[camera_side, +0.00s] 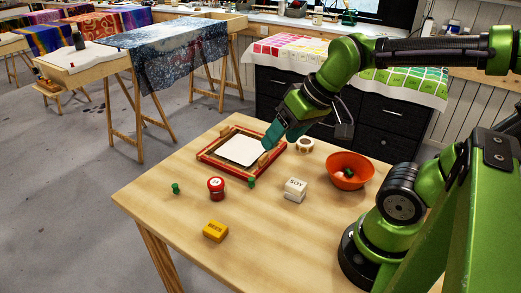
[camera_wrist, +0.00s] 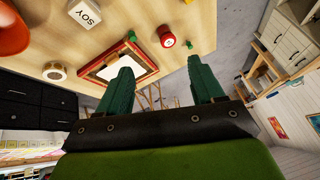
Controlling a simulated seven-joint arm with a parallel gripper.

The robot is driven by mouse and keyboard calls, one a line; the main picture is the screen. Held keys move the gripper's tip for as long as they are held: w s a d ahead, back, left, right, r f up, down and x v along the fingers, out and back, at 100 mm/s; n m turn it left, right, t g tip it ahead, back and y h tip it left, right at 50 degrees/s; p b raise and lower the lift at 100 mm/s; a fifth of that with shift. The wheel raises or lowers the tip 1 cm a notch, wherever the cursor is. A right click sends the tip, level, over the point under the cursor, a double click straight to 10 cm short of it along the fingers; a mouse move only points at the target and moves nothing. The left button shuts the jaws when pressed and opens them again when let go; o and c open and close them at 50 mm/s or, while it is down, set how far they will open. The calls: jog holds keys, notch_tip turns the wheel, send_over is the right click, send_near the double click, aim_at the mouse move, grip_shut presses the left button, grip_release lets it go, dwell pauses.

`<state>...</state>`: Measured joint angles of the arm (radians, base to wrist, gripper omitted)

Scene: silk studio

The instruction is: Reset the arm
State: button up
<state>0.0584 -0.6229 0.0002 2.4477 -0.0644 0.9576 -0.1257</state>
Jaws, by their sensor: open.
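My green arm reaches over the back of the wooden table (camera_side: 160,215). My gripper (camera_side: 268,145) hangs in the air near the back right of a red frame with a white sheet (camera_side: 240,150). In the wrist view my gripper (camera_wrist: 165,82) has two teal fingers spread wide apart with nothing between them. The red frame also shows in the wrist view (camera_wrist: 153,62), left of centre and partly covered by a finger. I cannot tell the exact height of the fingers above the table.
On the table are an orange bowl (camera_side: 352,177) with small items, a white SOY block (camera_side: 294,190), a tape roll (camera_side: 305,145), a red round container (camera_side: 216,188), green pins (camera_side: 175,188) and a yellow block (camera_side: 215,231).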

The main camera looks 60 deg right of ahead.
jog(key=shift+s+a+r+m+t+y, duration=0.2)
jog(key=shift+s+a+r+t, duration=0.1)
jog(key=shift+a+r+t, duration=0.15)
jog(key=shift+s+a+r+m+t+y, duration=0.1)
jog(key=shift+s+a+r+m+t, duration=0.15)
jog(key=shift+a, duration=0.3)
